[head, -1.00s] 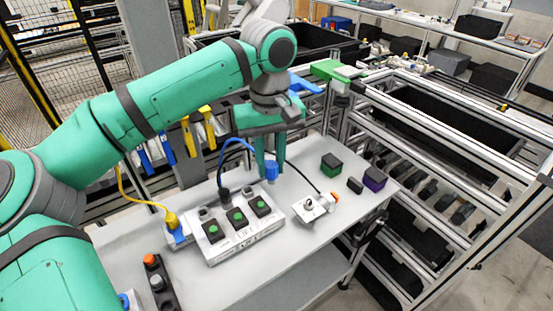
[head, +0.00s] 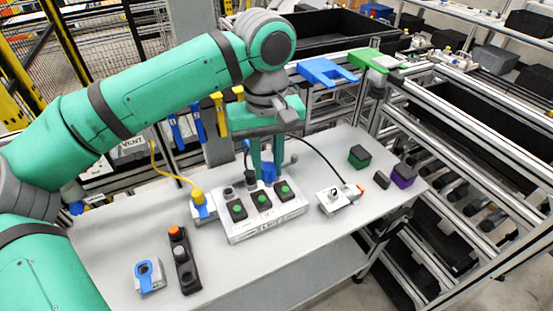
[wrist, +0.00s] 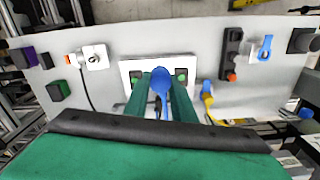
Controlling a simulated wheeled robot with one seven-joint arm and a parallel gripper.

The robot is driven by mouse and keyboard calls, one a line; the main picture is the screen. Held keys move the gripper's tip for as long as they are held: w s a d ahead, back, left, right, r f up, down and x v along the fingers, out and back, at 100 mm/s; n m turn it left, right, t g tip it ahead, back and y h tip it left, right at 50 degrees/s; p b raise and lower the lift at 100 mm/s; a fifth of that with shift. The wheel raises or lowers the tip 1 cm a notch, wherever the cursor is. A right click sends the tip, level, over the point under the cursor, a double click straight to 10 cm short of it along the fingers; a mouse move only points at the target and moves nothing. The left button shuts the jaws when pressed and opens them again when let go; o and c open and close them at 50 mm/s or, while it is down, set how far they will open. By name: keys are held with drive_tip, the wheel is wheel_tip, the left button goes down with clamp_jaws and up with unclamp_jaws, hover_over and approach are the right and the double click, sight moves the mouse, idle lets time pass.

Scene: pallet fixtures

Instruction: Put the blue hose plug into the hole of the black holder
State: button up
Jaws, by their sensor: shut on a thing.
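The blue hose plug (head: 268,173) is between the fingers of my gripper (head: 267,176), which is shut on it. It hangs at the back edge of the white box (head: 264,227); I cannot tell its height over the box. In the wrist view the blue plug (wrist: 161,80) stands between both fingers (wrist: 160,95) and hides the middle of the box. A black round fitting (head: 251,180), perhaps the black holder, is just left of the fingers on the box. Its hole is not visible.
The box bears several black blocks with green buttons (head: 264,201). A yellow-cabled plug (head: 198,197) is to its left, and a white socket unit with a black cable (head: 338,198) to its right. A black strip with an orange button (head: 181,262) lies front left.

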drive_tip(key=shift+s+a+n, duration=1.5)
drive_tip(key=shift+s+a, duration=6.3)
drive_tip(key=shift+a, duration=1.6)
drive_tip(key=shift+w+f, duration=0.15)
drive_tip(key=shift+f, duration=8.1)
drive_tip(key=shift+d, duration=0.15)
drive_tip(key=shift+f, duration=1)
